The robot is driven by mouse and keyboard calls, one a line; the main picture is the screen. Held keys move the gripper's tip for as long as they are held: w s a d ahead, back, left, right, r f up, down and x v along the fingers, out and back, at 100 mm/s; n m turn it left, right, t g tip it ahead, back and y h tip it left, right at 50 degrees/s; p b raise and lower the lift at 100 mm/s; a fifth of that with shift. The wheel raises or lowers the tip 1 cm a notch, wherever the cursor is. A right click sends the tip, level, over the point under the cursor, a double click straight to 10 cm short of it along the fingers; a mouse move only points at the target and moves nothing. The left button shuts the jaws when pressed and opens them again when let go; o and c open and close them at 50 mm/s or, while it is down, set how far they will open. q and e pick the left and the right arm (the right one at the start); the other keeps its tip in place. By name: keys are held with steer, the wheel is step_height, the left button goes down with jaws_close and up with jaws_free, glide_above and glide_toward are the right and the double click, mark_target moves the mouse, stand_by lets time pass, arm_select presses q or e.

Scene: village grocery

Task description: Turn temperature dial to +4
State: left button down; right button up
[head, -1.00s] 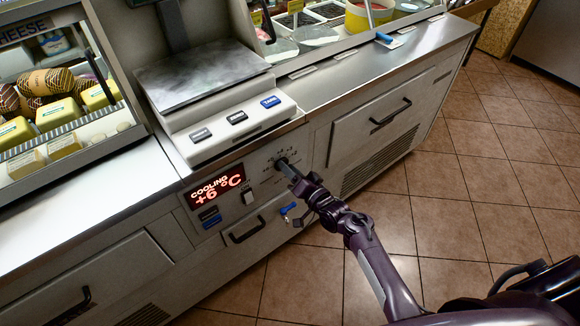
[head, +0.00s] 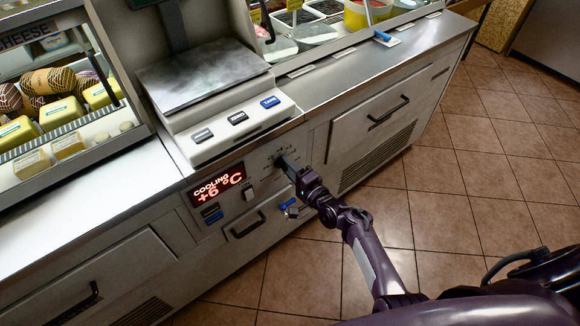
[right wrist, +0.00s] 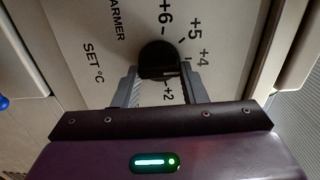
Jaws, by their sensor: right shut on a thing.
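The temperature dial (right wrist: 157,58) is a round black knob on the pale control panel. In the right wrist view, printed marks +6, +5, +4 and +2 stand around it, with "WARMER" and "SET °C" to the left. I cannot tell surely which mark its pointer faces. My right gripper (right wrist: 160,84) is shut on the dial, one grey finger on each side. In the head view the right gripper (head: 284,162) reaches the panel and hides most of the dial. The red display (head: 217,187) reads "COOLING +6 °C". My left gripper is not in view.
A white switch (head: 248,193) and a key with a blue tag (head: 287,204) are close by the gripper. A drawer handle (head: 247,226) sits below. A scale (head: 203,78) stands on the counter above. Tiled floor at right is open.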

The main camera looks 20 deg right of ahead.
steer(key=shift+w+r, duration=0.2)
steer(key=shift+r, duration=0.1)
steer(key=o, duration=0.9)
steer(key=shift+c, duration=0.2)
steer(key=shift+o, duration=0.7)
steer(key=shift+f, duration=0.25)
steer(key=v, duration=0.7)
steer(key=shift+s+p, duration=0.35)
steer(key=shift+p, duration=0.05)
